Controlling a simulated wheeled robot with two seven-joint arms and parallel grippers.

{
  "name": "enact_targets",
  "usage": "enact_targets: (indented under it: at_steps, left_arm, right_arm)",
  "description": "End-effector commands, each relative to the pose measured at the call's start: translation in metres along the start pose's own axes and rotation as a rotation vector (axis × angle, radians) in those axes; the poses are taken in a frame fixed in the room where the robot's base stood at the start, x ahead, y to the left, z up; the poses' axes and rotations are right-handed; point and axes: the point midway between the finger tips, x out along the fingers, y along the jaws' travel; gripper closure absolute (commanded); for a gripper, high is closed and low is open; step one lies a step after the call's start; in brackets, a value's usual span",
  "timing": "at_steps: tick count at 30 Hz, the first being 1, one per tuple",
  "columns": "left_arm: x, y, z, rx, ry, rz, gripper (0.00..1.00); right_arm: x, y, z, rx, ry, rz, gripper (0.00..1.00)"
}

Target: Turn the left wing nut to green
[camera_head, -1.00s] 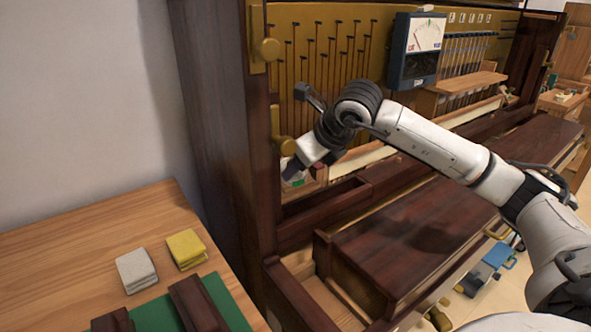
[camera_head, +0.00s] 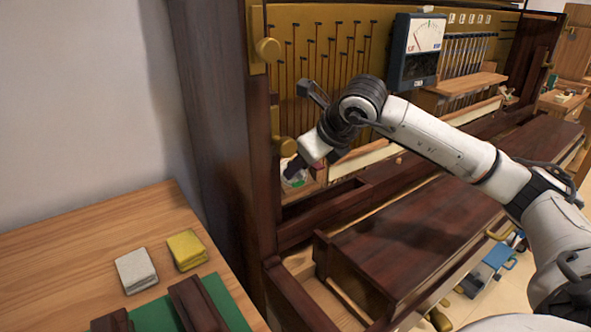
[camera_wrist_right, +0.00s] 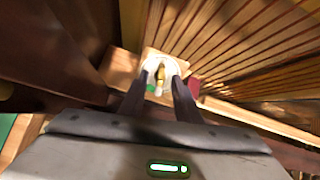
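A brass-coloured wing nut (camera_wrist_right: 160,74) stands on a round white dial (camera_wrist_right: 152,67) in the wrist view. A green patch shows on the dial's lower left. In the head view the dial (camera_head: 297,182) is a small white and green spot inside the left end of the piano case, partly hidden by my gripper. My right gripper (camera_wrist_right: 160,82) is open, with its two dark fingers on either side of the nut. I cannot tell whether they touch it. My left gripper is not in view.
The dark wooden piano side post (camera_head: 215,120) stands close left of the gripper. A meter box (camera_head: 420,68) hangs on the brass panel behind my right arm.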

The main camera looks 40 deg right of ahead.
Motion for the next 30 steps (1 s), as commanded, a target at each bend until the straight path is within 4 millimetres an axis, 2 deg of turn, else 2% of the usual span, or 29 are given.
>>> enact_targets:
  at_steps: [1,6,30]
  left_arm:
    - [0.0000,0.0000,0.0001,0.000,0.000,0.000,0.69]
    - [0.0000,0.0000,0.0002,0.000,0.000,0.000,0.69]
    - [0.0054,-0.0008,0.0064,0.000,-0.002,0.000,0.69]
  right_arm:
    - [-0.0001,-0.0001,0.0001,0.000,0.000,0.000,0.72]
    - [0.0000,-0.0002,0.0001,0.000,0.000,0.000,1.00]
    - [0.0000,-0.0007,0.0004,0.114,-0.001,-0.001,1.00]
